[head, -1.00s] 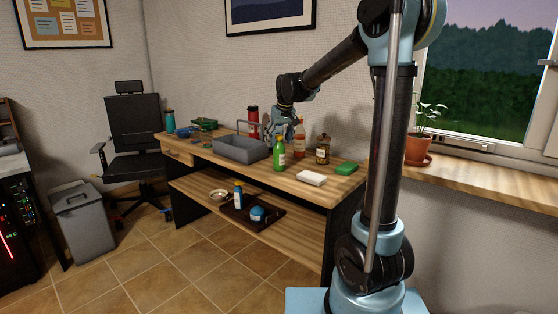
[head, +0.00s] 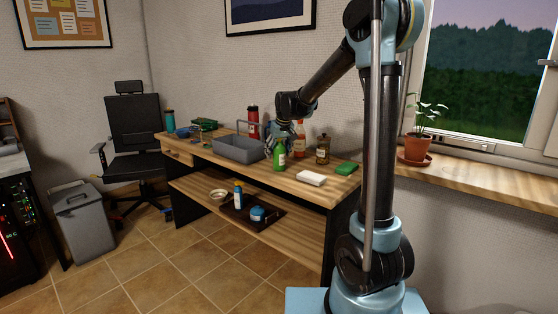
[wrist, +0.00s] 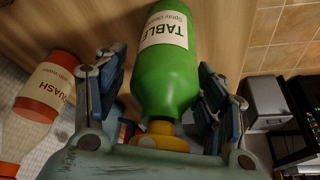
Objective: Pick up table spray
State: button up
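The table spray is a green bottle (head: 279,156) with a white label, upright near the front edge of the wooden table (head: 330,167). In the wrist view the bottle (wrist: 168,80) has a label reading "TABLE spray" and a yellow neck. My gripper (head: 282,136) is over the top of the bottle. In the wrist view its blue-padded fingers (wrist: 160,95) stand on either side of the bottle's shoulder and neck. Gaps show between the fingers and the bottle, so it is open around it. The bottle's top is hidden by the gripper.
A dark jar (head: 323,150), white block (head: 311,178), green sponge (head: 346,168), grey basin (head: 238,150) and red bottle (head: 253,122) are near.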

jog(key=c, duration=1)
jog(key=shift+r, duration=0.1)
jog(key=shift+c, duration=0.2)
